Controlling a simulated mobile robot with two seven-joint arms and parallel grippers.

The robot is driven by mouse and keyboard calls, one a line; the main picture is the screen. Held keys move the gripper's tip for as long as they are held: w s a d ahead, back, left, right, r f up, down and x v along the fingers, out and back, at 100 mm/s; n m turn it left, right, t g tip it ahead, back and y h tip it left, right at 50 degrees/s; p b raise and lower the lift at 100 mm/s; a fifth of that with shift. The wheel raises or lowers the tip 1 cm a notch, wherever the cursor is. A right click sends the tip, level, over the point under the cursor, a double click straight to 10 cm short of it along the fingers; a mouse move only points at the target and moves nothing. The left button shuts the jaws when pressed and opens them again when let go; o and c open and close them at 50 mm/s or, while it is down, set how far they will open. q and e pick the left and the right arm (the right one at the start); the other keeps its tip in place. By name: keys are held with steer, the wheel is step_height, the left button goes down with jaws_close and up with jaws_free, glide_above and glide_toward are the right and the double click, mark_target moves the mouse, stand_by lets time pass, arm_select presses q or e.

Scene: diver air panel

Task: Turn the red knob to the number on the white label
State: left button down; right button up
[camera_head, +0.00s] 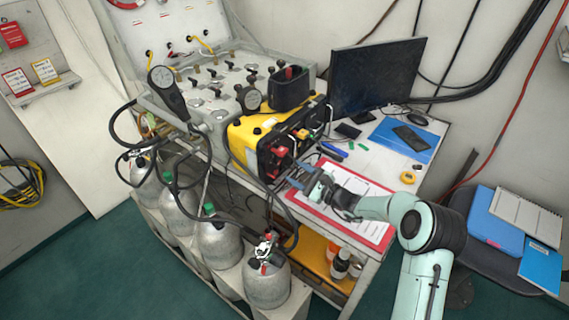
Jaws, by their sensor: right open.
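A yellow and black box (258,134) stands on the bench, its black front facing right. Small red parts (280,151) show on that front, just left of my right gripper. One of them looks like the red knob, but its pointer and numbers are too small to read. The white label cannot be made out. My right gripper (297,173) is open, with its fingers pointing left, close to the lower part of the black front. I cannot tell whether it touches anything. My left gripper is not in view.
A red clipboard (384,238) with paper lies under my right arm. A dark monitor (375,78) stands behind, and a blue folder (423,147) lies at the back right. Several grey cylinders (267,288) with black hoses stand at the lower left. A chair (480,255) is right.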

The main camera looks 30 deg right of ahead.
mark_target(279, 163)
steer(key=p+x, duration=0.1)
steer(key=x, duration=0.4)
steer(key=shift+w+a, duration=0.15)
steer(key=shift+w, duration=0.2)
jaws_close()
